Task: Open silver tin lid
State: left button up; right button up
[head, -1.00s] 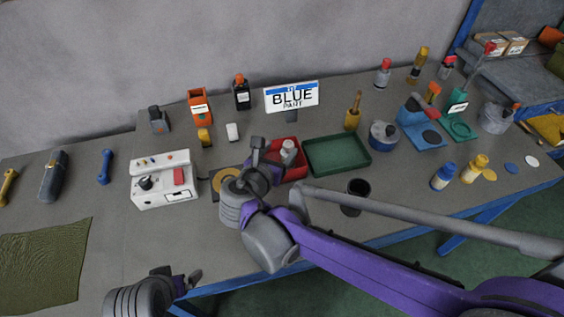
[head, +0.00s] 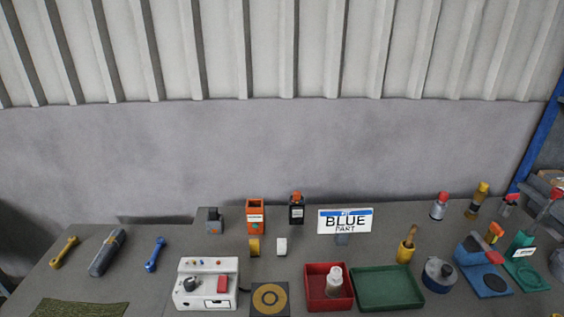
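A round silver-grey tin (head: 556,265) is cut off by the right edge of the head view, beside the green stand; its lid cannot be made out. Another round grey and blue container (head: 438,274) with a dark knob on top stands right of the green tray; I cannot tell which one the task means. Neither of my grippers is in view.
A green tray (head: 388,303) and a red bin (head: 314,301) holding a white-topped bottle (head: 334,282) are at front centre. A white control box (head: 206,286) stands left of them. A blue stand (head: 484,268) and green stand (head: 524,247) are at right.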

aim_at(441, 273)
jog(key=z, duration=1.4)
